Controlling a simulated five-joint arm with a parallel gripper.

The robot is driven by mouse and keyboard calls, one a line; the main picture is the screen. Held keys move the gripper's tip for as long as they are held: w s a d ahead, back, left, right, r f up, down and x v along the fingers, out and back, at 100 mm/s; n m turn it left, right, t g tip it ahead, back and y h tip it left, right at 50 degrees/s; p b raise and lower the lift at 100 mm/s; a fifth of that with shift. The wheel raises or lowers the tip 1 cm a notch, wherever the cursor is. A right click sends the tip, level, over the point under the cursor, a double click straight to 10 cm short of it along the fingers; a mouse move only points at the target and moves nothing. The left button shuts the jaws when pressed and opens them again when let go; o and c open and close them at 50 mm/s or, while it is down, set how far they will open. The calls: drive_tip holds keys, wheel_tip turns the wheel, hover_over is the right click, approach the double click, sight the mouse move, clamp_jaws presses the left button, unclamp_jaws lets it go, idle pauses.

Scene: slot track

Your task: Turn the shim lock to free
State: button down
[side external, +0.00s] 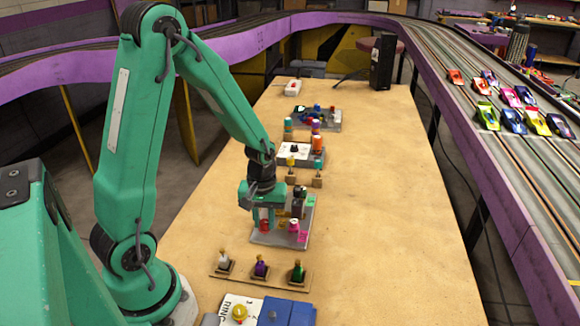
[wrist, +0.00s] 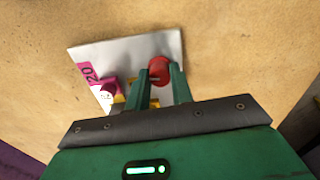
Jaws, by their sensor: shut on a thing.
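My gripper (side external: 262,218) is low over a grey plate (side external: 275,240) in the middle of the table. In the wrist view its two fingers (wrist: 159,78) stand on either side of a red round knob (wrist: 157,65) and are shut on it. The red knob also shows in the side view (side external: 264,226), partly covered by the gripper. A pink-and-white knob (side external: 294,225) stands on the same plate, to the right of the red one in the side view. I cannot read any label that names the shim lock or its free position.
A pink tag reading 20 (wrist: 88,72) lies at the plate's edge. Behind the plate are small knobbed stands and a white panel (side external: 298,153). The table's right side is bare.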

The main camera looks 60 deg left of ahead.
sight(264, 222)
drive_tip(key=shift+n, duration=1)
drive_tip(key=c, duration=1.2)
unclamp_jaws()
drive_tip(key=shift+r, duration=0.15)
drive_tip(key=shift+r, duration=3.8)
